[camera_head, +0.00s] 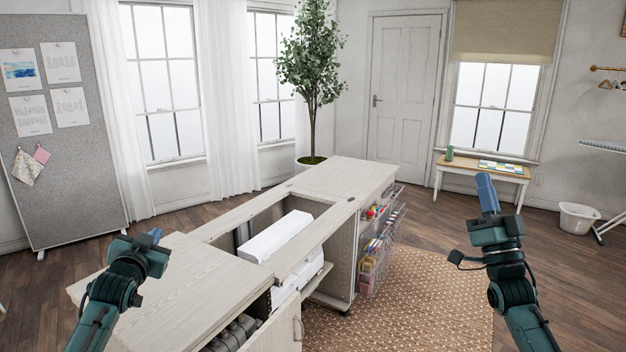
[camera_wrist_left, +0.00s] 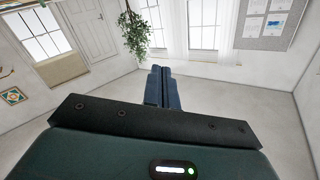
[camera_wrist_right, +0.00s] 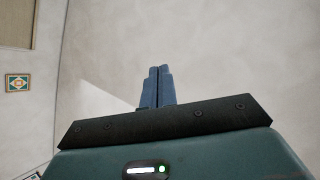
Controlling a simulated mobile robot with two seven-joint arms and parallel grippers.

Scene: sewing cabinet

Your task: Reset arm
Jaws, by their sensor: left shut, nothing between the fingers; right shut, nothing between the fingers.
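My left gripper (camera_head: 156,234) is at the lower left in the head view, over the near left part of the sewing cabinet (camera_head: 165,290). Its blue fingers are together and empty in the left wrist view (camera_wrist_left: 162,88). My right gripper (camera_head: 487,194) is raised at the right in the head view, to the right of the cabinet and over the floor and rug side. Its fingers are together and empty in the right wrist view (camera_wrist_right: 158,87), with only wall and ceiling behind them.
The cabinet has an open well with a white sewing machine (camera_head: 275,236) in it. Its door with racks of supplies (camera_head: 380,240) stands open at the right. A woven rug (camera_head: 420,290) lies beside it. A small table (camera_head: 482,170) and a white basket (camera_head: 577,217) stand at the back right.

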